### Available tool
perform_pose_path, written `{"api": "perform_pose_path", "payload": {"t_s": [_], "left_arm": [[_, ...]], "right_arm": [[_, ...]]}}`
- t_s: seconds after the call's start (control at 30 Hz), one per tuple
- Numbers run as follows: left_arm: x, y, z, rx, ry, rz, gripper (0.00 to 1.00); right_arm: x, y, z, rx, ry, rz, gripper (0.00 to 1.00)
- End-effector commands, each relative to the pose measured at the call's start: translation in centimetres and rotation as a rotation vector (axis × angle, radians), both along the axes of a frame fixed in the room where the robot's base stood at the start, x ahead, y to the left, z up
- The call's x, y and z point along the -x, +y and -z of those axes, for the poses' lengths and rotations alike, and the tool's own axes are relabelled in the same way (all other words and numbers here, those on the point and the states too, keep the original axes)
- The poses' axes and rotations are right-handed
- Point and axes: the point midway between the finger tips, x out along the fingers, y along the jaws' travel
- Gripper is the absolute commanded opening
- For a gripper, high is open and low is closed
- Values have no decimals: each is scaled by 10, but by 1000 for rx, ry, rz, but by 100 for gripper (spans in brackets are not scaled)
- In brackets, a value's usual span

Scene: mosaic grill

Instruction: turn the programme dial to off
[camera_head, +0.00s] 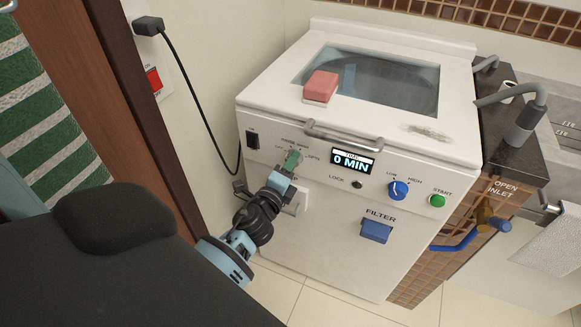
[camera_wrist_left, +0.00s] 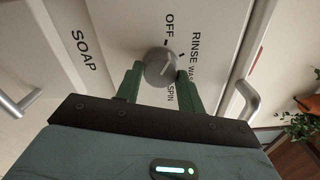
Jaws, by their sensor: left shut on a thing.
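The programme dial (camera_wrist_left: 160,68) is a round grey knob on the white machine's front panel, marked OFF, RINSE, WASH and SPIN. A pale line on its face appears to slant toward the RINSE/WASH side, away from the OFF label (camera_wrist_left: 170,27); its exact setting is hard to tell. My left gripper (camera_head: 292,161) is at the dial on the panel's upper left. In the left wrist view its green fingers (camera_wrist_left: 160,85) are shut on the dial, one at each side. In the head view the fingers mostly hide the dial. My right gripper is out of view.
The panel also has a display (camera_head: 353,161) reading 0 MIN, a blue knob (camera_head: 398,190), a green START button (camera_head: 437,200) and a blue filter handle (camera_head: 376,231). A bar handle (camera_head: 343,136) juts out above the display. A pink block (camera_head: 320,86) lies on the lid.

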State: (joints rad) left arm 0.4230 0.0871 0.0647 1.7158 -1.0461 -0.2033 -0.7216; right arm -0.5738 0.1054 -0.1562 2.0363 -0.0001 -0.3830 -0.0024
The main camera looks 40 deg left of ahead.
Motion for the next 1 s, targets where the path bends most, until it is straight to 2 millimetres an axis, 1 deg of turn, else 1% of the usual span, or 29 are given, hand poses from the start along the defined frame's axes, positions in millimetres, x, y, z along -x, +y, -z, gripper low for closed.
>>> {"api": "perform_pose_path", "payload": {"t_s": [0.2, 0.4, 0.6, 1.0], "left_arm": [[0, 0, 1, 148, -33, -2, 15], [0, 0, 1, 237, -54, -1, 15], [0, -1, 1, 280, -64, -1, 15], [0, -1, 1, 292, -67, -1, 15]], "right_arm": [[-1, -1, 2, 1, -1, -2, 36], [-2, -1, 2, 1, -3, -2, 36], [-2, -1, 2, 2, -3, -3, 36], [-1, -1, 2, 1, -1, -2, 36]]}}
